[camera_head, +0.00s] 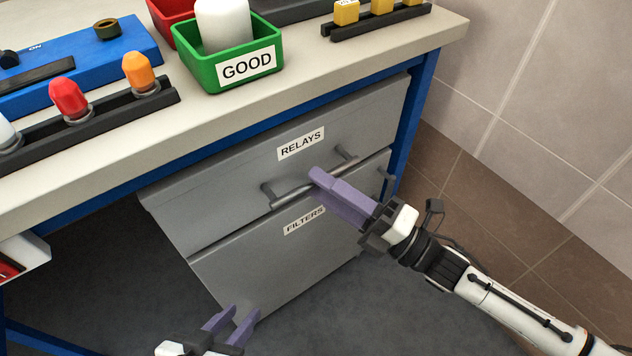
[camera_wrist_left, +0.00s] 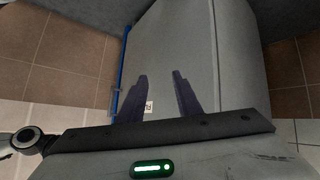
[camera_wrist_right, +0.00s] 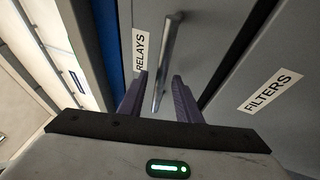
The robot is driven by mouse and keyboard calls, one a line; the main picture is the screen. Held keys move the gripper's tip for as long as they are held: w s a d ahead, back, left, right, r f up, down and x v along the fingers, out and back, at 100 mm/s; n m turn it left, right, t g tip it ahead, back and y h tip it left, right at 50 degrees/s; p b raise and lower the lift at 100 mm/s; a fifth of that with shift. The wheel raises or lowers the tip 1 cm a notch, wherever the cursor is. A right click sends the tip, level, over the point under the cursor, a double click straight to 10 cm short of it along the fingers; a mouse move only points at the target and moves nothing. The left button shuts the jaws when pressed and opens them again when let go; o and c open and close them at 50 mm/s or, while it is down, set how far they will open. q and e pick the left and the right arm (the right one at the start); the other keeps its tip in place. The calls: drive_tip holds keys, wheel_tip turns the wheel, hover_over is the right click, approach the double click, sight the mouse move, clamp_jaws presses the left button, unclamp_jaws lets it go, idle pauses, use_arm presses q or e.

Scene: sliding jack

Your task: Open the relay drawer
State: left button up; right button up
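The relay drawer (camera_head: 225,180) is the grey upper drawer labelled RELAYS, under the worktop; its front looks level with the lower drawer, so it appears closed. Its bar handle (camera_head: 290,192) runs across the front and also shows in the right wrist view (camera_wrist_right: 168,50). My right gripper (camera_head: 316,178) is at the middle of this handle. In the right wrist view its purple fingers are apart, one on each side of the bar, with gaps showing; I cannot tell whether either touches. My left gripper (camera_head: 232,318) is open and empty, low in front of the lower drawer.
The lower drawer (camera_head: 265,270) is labelled FILTERS; my right gripper hides part of its handle (camera_head: 386,182). The worktop (camera_head: 300,92) above carries a green bin (camera_head: 212,77) marked GOOD, a blue box and lamp racks. A blue table leg (camera_head: 415,110) stands right of the drawers.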

drive_tip(key=shift+x, duration=0.8)
drive_tip(key=shift+a, duration=0.1)
clamp_jaws()
use_arm(q)
drive_tip(key=shift+w+d+r, duration=0.1)
drive_tip(key=shift+w+r, duration=0.05)
drive_tip(key=shift+w, duration=0.15)
